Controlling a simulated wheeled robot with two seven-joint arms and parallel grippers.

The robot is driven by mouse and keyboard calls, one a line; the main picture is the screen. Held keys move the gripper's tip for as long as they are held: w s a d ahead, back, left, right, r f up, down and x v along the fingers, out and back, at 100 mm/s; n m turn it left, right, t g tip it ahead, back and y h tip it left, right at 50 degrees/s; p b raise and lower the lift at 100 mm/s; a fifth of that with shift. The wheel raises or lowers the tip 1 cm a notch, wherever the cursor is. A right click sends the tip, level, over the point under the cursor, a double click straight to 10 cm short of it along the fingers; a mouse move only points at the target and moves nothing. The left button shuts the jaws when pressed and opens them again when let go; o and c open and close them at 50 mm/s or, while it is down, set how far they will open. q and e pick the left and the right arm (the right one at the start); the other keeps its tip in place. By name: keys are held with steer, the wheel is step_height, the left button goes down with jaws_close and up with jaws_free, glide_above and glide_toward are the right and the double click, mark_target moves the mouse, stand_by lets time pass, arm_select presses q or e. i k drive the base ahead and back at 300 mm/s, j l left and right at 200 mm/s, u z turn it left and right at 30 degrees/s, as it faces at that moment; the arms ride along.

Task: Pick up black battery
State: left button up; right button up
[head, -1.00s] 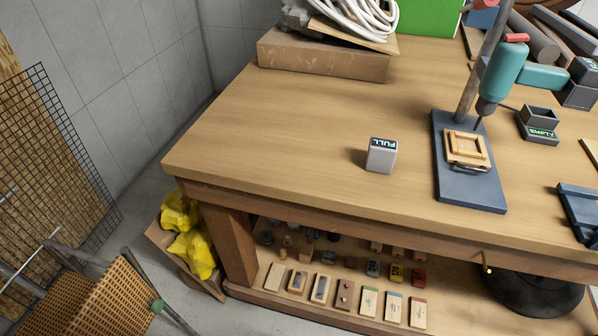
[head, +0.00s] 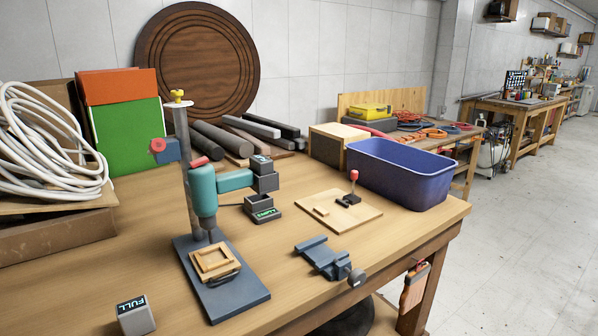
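A light grey block with a black top marked "FULL" (head: 135,316) stands on the workbench at the bottom left of the head view. A dark grey block (head: 263,184) sits on the right end of the teal drill press (head: 203,190). Below it on the bench is a dark grey piece with a green-lit label (head: 264,213), which seems to read "EMPTY". I cannot tell for sure which of these is the black battery. Neither of my grippers shows.
The wooden workbench (head: 115,250) holds a blue-grey vise (head: 325,257), a purple bin (head: 400,172), a board with a red-knobbed clamp (head: 335,212) and coiled white hose (head: 45,150). The concrete floor (head: 530,210) on the right is open.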

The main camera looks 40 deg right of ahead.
mark_target(262, 166)
steer(key=z, duration=0.95)
